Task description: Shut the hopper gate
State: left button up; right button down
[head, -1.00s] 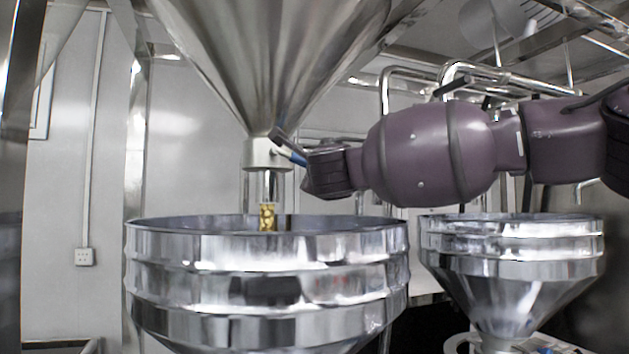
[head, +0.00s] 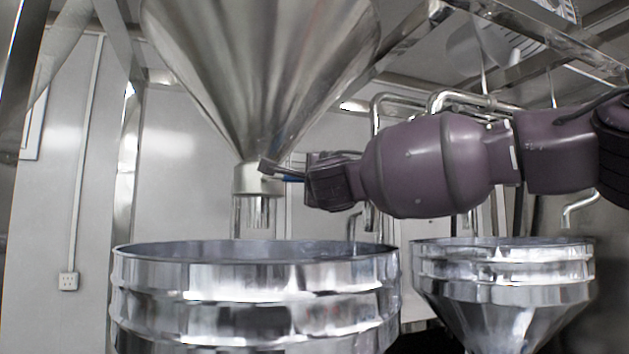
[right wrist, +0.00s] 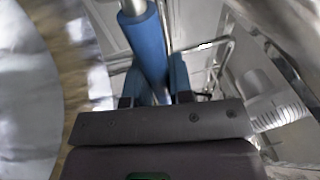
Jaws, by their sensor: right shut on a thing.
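The large metal hopper cone (head: 262,75) hangs at the upper left of the head view. At its bottom is a pale outlet collar with the gate (head: 257,180), and a clear spout (head: 254,211) below it. No beans show falling from the spout. My right gripper (head: 287,174) reaches in from the right beside the collar. It is shut on the blue gate handle (right wrist: 148,45), which runs between its fingers in the right wrist view; only a sliver of blue shows in the head view. My left gripper is out of view.
A wide ribbed metal funnel bin (head: 255,275) stands open below the spout. A second, smaller funnel (head: 503,265) stands to its right, below my right arm. Bent steel pipes (head: 395,98) and frame beams lie behind the arm.

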jog(key=shift+r, duration=0.1)
jog(key=c, duration=1)
grip_release()
jog(key=shift+s, duration=0.1)
pick_arm(q)
jog(key=b, duration=0.1)
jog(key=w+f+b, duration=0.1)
jog(key=b, duration=0.1)
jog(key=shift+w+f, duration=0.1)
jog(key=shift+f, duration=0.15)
pick_arm(e)
jog(key=v, duration=1)
jog(key=shift+s, duration=0.35)
